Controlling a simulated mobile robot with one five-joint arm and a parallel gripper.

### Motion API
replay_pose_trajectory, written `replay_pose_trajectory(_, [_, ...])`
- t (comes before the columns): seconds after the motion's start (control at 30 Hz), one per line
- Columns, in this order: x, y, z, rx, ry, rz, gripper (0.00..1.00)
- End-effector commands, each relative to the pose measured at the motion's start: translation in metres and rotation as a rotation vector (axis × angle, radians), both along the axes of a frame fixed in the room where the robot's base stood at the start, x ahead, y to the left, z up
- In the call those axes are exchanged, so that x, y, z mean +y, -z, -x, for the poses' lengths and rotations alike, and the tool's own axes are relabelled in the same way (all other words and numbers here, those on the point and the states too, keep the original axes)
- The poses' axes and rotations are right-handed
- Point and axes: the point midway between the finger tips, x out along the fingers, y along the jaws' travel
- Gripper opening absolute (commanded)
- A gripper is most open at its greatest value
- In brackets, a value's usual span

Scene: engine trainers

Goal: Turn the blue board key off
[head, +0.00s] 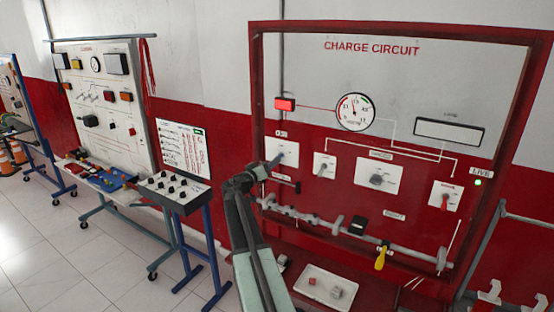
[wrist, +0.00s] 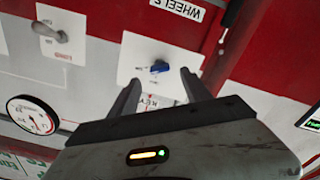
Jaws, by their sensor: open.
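A blue key (wrist: 160,67) sits on a white plate (wrist: 137,53) on the panel, above an upside-down KEY label in the wrist view. Its grip lies nearly level in that view. My gripper (wrist: 159,77) is open and empty, with one fingertip to each side of the key and the key just past the tips. I cannot tell the exact gap to the plate. In the head view my gripper (head: 268,167) is in front of the left-hand plate (head: 284,150) of the red-framed CHARGE CIRCUIT board (head: 455,75) and partly hides it; the key is not clear there.
A toggle switch plate (head: 324,166) is just right of the key plate. A lit red lamp (head: 285,104) and a round gauge (head: 355,112) are above. A rail (head: 340,232) and a tray (head: 331,288) are below.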

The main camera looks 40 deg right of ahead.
Motion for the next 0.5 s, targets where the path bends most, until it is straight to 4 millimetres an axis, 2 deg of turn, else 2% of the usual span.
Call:
replay_pose_trajectory(0.03, [-0.012, 0.000, -0.004, 0.000, 0.003, -0.001, 0.56])
replay_pose_trajectory(0.23, [-0.047, 0.000, -0.012, 0.000, 0.003, -0.001, 0.56])
replay_pose_trajectory(0.33, [-0.054, 0.000, -0.014, 0.000, 0.000, -0.001, 0.56])
replay_pose_trajectory(0.5, [-0.054, 0.000, -0.013, 0.000, 0.001, -0.002, 0.56])
